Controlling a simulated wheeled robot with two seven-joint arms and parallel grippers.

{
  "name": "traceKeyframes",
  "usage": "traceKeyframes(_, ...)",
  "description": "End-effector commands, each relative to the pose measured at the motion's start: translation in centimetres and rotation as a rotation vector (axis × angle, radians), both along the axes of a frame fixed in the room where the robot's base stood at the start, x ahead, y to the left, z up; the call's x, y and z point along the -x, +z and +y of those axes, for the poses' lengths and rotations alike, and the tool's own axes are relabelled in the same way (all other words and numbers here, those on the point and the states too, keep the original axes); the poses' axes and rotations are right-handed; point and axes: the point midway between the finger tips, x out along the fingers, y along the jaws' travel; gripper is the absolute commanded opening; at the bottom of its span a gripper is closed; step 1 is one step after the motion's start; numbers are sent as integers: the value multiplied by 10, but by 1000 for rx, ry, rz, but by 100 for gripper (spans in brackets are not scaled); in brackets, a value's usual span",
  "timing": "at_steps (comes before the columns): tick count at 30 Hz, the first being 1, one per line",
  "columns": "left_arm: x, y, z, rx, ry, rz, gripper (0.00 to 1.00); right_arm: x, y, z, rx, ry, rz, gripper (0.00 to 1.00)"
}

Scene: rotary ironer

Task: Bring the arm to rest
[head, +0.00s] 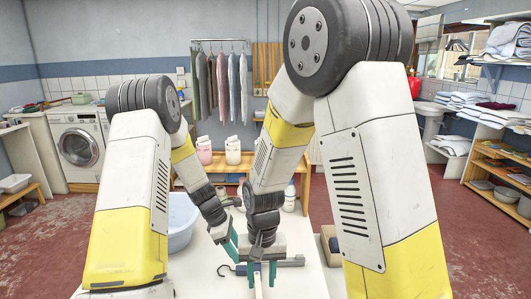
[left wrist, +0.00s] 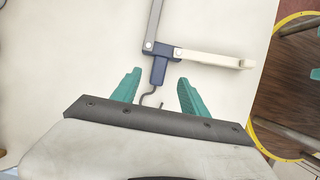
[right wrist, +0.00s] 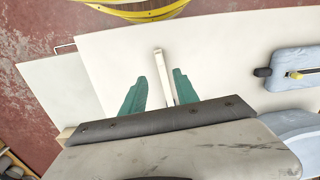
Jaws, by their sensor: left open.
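My left gripper (head: 232,247) is low over the white table (head: 310,283). In the left wrist view its teal fingers (left wrist: 160,76) are apart. A folding hanger's dark blue hub (left wrist: 160,68) and thin hook lie ahead of and between them, with no visible grip. The hanger's grey arm runs away and its white arm (left wrist: 215,60) points sideways. My right gripper (head: 265,272) is also low over the table. In the right wrist view its fingers (right wrist: 159,74) stand apart on either side of a white bar (right wrist: 163,68), which looks like the hanger's white arm.
A pale blue tub (head: 182,225) stands on the table's left. A wooden bench (head: 212,168) with white and pink bottles is behind. A washing machine (head: 80,147) is at the back left. Towel shelves (head: 490,150) stand at the right. Red floor is open on both sides.

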Motion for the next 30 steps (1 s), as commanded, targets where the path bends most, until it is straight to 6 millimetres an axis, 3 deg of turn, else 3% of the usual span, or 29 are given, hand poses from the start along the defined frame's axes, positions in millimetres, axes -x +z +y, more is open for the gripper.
traceKeyframes(3, -1, 20, 8, -1, 1, -4, 52, 0, 0, 0, 0, 0, 0, 36)
traceKeyframes(9, 1, 39, 15, 0, -6, -6, 52, 0, 2, 0, -4, -1, -2, 36)
traceKeyframes(13, 5, 69, 16, -8, -78, -65, 52, -3, 18, -5, -40, -10, -15, 36)
traceKeyframes(17, 21, 125, 17, -33, -245, -189, 52, -5, 54, -17, -113, -21, -53, 36)
traceKeyframes(21, 53, 187, 18, -85, -471, -346, 52, -5, 99, -39, -189, -28, -119, 36)
traceKeyframes(27, 109, 255, 23, -196, -790, -552, 52, 6, 157, -75, -251, -34, -241, 36)
traceKeyframes(30, 140, 280, 26, -268, -948, -646, 52, 16, 183, -95, -263, -37, -313, 36)
